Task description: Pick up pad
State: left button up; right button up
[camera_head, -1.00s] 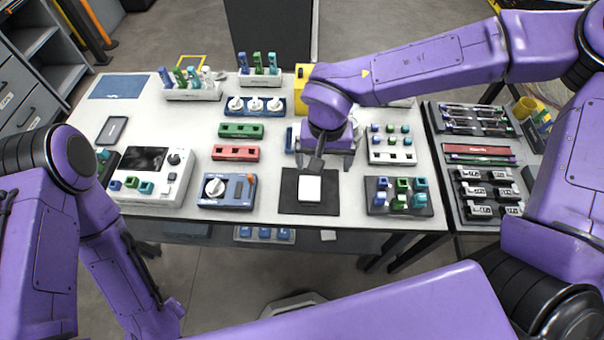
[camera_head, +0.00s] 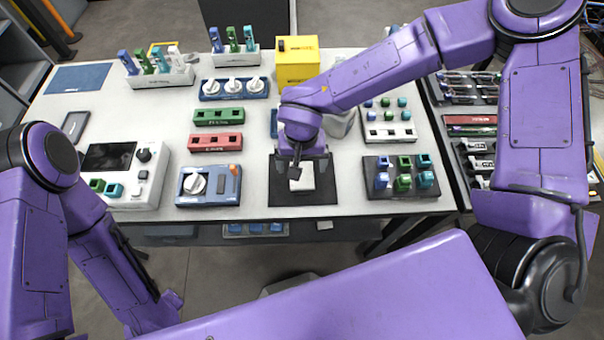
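The white pad (camera_head: 305,180) lies on a black square mat (camera_head: 322,195) near the front edge of the table, right of centre. My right gripper (camera_head: 296,171) points down over the pad, and its dark fingertips overlap the pad's left and upper part in the picture. I cannot tell whether they touch the pad or how far apart they stand. My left arm hangs down at the left, in front of the table. Its gripper does not show.
A blue device with a white knob (camera_head: 205,186) stands left of the mat. A yellow box (camera_head: 298,62) stands behind. Red (camera_head: 217,142) and green (camera_head: 219,117) racks stand behind the blue device.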

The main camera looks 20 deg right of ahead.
notch_tip(320, 180, down, 2)
jog(key=shift+w+f, duration=0.15)
jog(key=c, duration=0.9)
jog(key=shift+o, duration=0.2)
notch_tip(320, 180, up, 3)
jog(key=shift+f, duration=0.1)
jog(key=s+a+r+b, duration=0.1)
jog(key=s+a+r, duration=0.2)
jog(key=s+r, duration=0.7)
jog(key=s, duration=0.3)
jog(key=shift+s+a+r, duration=0.15)
jog(key=shift+s+a, duration=0.1)
jog(key=shift+s, duration=0.15)
jog(key=shift+o, duration=0.5)
jog(key=shift+w, duration=0.1)
jog(key=shift+c, duration=0.5)
